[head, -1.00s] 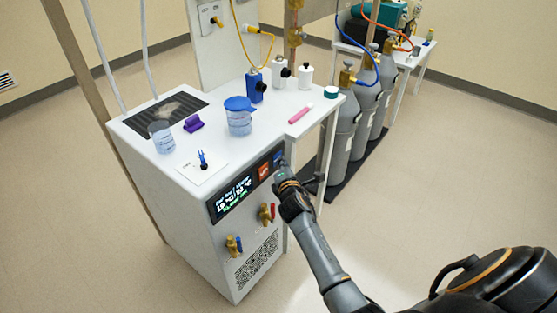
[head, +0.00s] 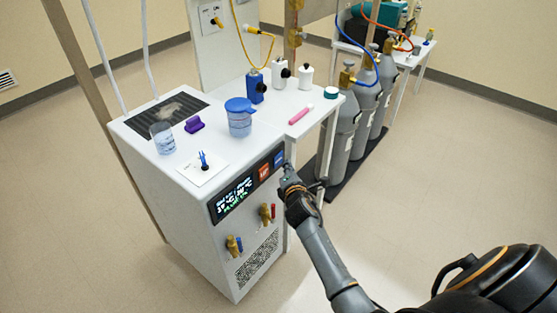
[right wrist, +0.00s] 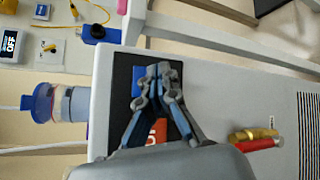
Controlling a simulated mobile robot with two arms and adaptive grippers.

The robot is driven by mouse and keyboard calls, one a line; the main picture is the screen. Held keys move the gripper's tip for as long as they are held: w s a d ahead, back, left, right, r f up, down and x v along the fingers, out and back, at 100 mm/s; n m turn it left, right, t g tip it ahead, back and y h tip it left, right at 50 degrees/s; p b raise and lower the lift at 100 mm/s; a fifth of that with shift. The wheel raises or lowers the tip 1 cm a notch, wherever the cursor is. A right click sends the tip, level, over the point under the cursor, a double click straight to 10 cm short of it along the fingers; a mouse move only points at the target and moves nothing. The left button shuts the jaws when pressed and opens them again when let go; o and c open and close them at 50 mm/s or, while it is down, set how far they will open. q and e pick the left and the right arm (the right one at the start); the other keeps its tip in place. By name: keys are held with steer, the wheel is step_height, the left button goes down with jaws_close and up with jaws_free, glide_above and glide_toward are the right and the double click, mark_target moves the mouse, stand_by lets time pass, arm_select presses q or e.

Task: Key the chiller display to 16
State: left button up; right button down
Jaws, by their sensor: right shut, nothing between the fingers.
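The chiller is a white cabinet (head: 185,215) with a dark front panel. Its lit display (head: 236,196) shows white and green characters, too small to read surely. Right of it are an orange key (head: 264,172) and a blue key (head: 279,158). My right gripper (head: 288,169) is shut and empty, its tip close to the panel's right end, just below the blue key. In the right wrist view the shut fingertips (right wrist: 160,70) lie over the dark panel beside the blue key (right wrist: 138,82); the fingers partly cover the orange key (right wrist: 158,131). Contact cannot be told. My left gripper is out of view.
Grey gas cylinders (head: 342,140) stand behind my right arm. Floor at the front is clear.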

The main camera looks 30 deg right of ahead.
steer(key=s, duration=0.1)
steer(key=s+d+p, duration=0.1)
steer(key=s, duration=0.2)
steer(key=shift+s+d+p, duration=0.15)
steer(key=shift+d+p, duration=0.2)
steer(key=shift+d, duration=0.05)
stand_by(1.8)
steer(key=s+m, duration=0.1)
steer(key=m, duration=1.1)
steer(key=s+d+m, duration=0.1)
steer(key=m, duration=1.1)
steer(key=s+m, duration=0.1)
steer(key=m, duration=1.1)
steer(key=shift+s+d, duration=0.25)
steer(key=shift+s, duration=0.05)
